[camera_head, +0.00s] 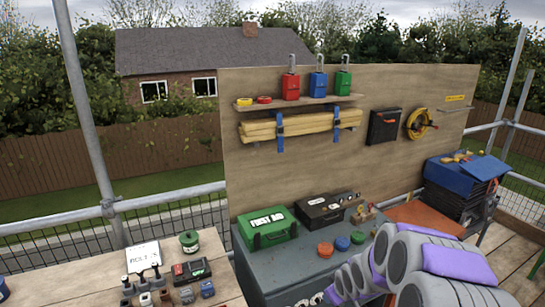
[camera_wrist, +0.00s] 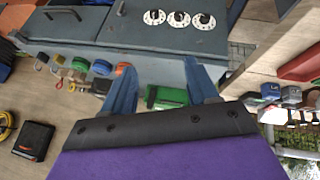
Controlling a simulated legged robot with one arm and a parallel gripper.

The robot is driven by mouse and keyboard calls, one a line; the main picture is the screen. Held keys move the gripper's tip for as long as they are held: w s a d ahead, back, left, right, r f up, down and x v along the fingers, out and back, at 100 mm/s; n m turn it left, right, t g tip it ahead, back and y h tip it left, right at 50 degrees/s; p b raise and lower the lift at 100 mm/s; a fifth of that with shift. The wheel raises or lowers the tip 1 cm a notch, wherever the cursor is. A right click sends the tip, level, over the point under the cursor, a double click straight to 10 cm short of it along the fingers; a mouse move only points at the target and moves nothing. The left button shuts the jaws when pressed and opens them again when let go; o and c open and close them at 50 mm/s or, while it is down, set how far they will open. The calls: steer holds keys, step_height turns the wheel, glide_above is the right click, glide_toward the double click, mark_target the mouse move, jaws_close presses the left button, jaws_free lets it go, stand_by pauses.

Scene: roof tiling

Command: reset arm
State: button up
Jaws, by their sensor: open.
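My gripper (camera_wrist: 159,66) shows in the wrist view as two blue fingers on a dark mount. The fingers stand apart with nothing held between them. A green box (camera_wrist: 166,97) shows behind and between them, apart from the fingers. In the head view my grey and purple arm fills the lower right, in front of the grey workbench (camera_head: 268,262). The fingers cannot be made out in that view.
On the workbench are a green first aid box (camera_head: 268,229), a black case (camera_head: 326,209), and red, blue and green round items. A wooden panel (camera_head: 300,175) rises behind. A scaffold pole (camera_head: 88,120) stands left, by a plank table (camera_head: 215,255) with small tools. A blue-topped black container (camera_head: 462,180) stands right.

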steer(key=s+a+r+m+g, duration=0.1)
steer(key=s+r, duration=0.4)
steer(key=s, duration=0.9)
steer(key=s+a+r+m+g, duration=0.2)
steer(key=s+r+m+g, duration=0.1)
steer(key=s, duration=1)
steer(key=s+a+r+m+g, duration=0.2)
steer(key=s+r, duration=0.5)
steer(key=s, duration=0.7)
steer(key=shift+s+r+m+g, duration=0.35)
steer(key=shift+m+g, duration=0.15)
steer(key=shift+g, duration=0.6)
steer(key=shift+w+f, duration=0.1)
